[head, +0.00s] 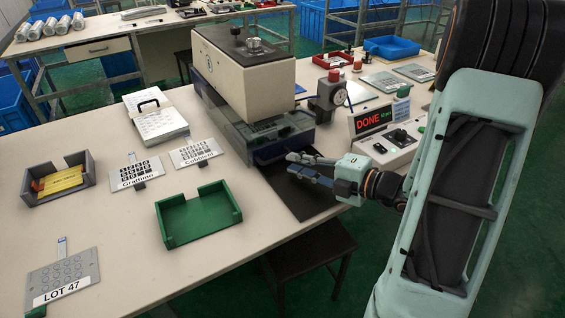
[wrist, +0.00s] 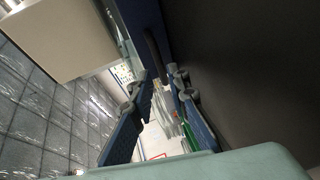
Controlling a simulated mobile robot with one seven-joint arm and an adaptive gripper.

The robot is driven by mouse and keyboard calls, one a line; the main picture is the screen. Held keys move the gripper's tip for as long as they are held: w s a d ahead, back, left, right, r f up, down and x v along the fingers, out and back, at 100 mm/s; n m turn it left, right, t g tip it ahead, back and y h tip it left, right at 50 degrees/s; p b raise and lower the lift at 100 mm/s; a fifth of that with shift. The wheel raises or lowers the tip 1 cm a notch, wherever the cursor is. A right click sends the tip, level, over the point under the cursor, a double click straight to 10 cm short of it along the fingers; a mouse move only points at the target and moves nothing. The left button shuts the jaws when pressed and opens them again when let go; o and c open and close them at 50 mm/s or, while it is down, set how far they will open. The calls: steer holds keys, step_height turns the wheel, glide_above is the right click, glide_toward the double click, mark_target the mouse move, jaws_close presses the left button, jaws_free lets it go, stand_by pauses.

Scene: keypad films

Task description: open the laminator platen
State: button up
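The laminator (head: 245,75) is a large beige press with a black top plate and knob, standing at the middle back of the bench. Its dark blue lower section (head: 262,133) faces the front, with a dark tray-like opening at the base. I cannot tell whether the platen is closed. My gripper (head: 303,167) is just right of and in front of this lower section, above a black mat. Its blue fingers are apart, with nothing held between them. In the wrist view the fingers (wrist: 160,115) are also apart, and a dark curved bar shows beyond them.
A green tray (head: 198,217), labelled keypads (head: 137,174), a LOT 47 panel (head: 62,277) and a black-handled white binder (head: 157,121) lie left. The front-left bench has clear patches.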

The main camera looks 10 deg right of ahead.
mark_target(280, 159)
steer(key=x, duration=0.5)
steer(key=shift+b, duration=0.4)
steer(key=shift+d, duration=0.1)
steer(key=shift+s, duration=0.1)
jaws_close()
